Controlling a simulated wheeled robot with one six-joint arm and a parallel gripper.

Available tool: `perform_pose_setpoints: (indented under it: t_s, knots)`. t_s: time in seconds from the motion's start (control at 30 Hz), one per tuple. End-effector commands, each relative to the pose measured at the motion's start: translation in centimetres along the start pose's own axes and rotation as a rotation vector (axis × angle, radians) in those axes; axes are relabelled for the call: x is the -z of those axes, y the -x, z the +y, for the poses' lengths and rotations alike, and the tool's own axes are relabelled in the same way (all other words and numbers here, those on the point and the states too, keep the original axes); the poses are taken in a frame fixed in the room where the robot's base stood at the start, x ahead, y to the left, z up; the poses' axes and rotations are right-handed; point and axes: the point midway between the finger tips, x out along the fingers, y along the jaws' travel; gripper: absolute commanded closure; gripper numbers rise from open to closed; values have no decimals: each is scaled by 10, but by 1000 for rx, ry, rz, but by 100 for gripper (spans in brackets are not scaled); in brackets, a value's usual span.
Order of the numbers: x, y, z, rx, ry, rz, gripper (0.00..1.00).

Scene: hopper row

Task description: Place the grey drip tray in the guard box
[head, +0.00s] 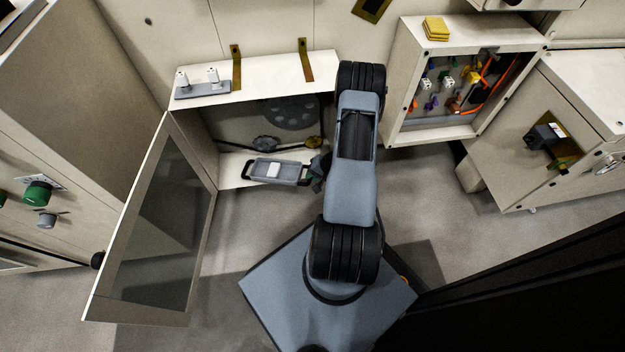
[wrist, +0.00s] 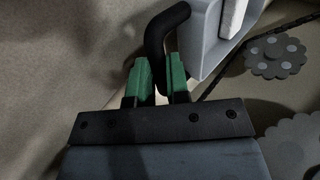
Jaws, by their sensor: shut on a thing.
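The grey drip tray (head: 288,173) has dark handles at both ends and a white block lying in it. It is at the front opening of the guard box (head: 250,80), over the box floor. I cannot tell whether it touches the floor. My gripper (head: 318,172) is at its right end, mostly hidden by my arm in the head view. In the wrist view, the green fingertips of my gripper (wrist: 160,82) are shut on the tray's black handle (wrist: 163,30). Part of the tray (wrist: 203,40) shows above right. The guard box door (head: 155,230) stands open to the left.
Gears (head: 290,112) and a belt are at the back of the box, with a gear (wrist: 275,55) near the tray in the wrist view. A grey strip with white fittings (head: 203,88) lies on the box top. An open wiring cabinet (head: 455,90) stands at right.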

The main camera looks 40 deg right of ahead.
Motion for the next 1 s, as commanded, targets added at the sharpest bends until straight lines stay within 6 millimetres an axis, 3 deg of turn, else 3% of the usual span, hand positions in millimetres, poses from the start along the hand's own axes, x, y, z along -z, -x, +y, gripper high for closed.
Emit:
perform_pose_setpoints:
  t_s: [0.17,0.4,0.67,0.7,0.93,1.0]
  knots:
    - [0,-7,5,1,-1,1,100]
    - [3,-34,23,0,3,2,100]
    - [8,-34,21,0,1,1,100]
    - [8,-34,21,-1,1,1,80]
    - [8,-34,21,0,1,1,59]
    - [8,-34,21,0,1,1,59]
